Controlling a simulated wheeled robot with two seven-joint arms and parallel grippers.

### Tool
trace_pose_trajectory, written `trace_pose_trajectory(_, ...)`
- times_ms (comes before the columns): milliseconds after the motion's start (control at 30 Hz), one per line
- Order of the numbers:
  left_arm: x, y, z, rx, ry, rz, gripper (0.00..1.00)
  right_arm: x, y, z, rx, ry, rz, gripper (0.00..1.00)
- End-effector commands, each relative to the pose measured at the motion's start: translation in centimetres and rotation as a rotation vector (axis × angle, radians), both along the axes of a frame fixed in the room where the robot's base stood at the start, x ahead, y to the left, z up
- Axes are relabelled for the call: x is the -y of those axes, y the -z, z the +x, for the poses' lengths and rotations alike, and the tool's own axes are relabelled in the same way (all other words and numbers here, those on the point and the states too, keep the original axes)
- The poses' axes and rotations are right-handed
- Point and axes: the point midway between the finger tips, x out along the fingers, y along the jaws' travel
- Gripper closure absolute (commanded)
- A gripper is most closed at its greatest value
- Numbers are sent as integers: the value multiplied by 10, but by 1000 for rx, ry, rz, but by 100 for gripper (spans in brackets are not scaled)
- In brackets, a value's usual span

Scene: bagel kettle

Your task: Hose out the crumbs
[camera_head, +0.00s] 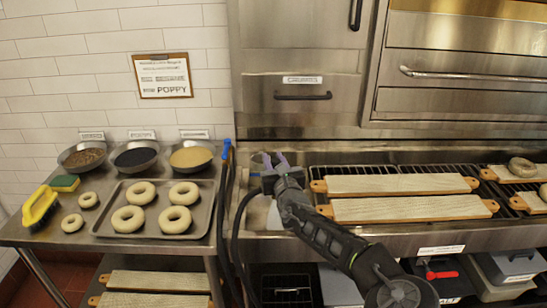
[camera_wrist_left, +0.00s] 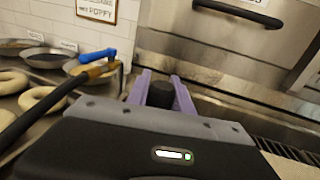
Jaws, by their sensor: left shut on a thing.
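My left gripper (camera_head: 268,159) is at the back of the steel counter, beside the hose. In the left wrist view, its purple fingers (camera_wrist_left: 163,92) are shut on a black knob-like thing (camera_wrist_left: 160,95). I cannot tell what it belongs to. The black hose (camera_head: 229,200) hangs at the gap right of the bagel table, its blue handle (camera_head: 226,149) at the top. In the left wrist view the blue handle (camera_wrist_left: 112,56) and brass part of the hose stand left of the gripper, apart from it. I cannot make out crumbs. My right gripper is not in view.
Left of the hose, a tray (camera_head: 207,222) of bagels, several bowls and a yellow brush (camera_head: 40,207) are on the steel table. Right of my gripper, long boards (camera_head: 403,184) lie over a dark rack. Steel oven doors (camera_head: 300,45) rise behind.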

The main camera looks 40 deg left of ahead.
Motion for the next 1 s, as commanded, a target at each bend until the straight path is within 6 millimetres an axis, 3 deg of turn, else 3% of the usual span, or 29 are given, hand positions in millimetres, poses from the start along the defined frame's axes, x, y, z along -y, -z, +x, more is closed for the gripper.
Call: trace_pose_trajectory(1000, 27, -1, -34, 1, 1, 2, 100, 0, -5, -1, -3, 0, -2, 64)
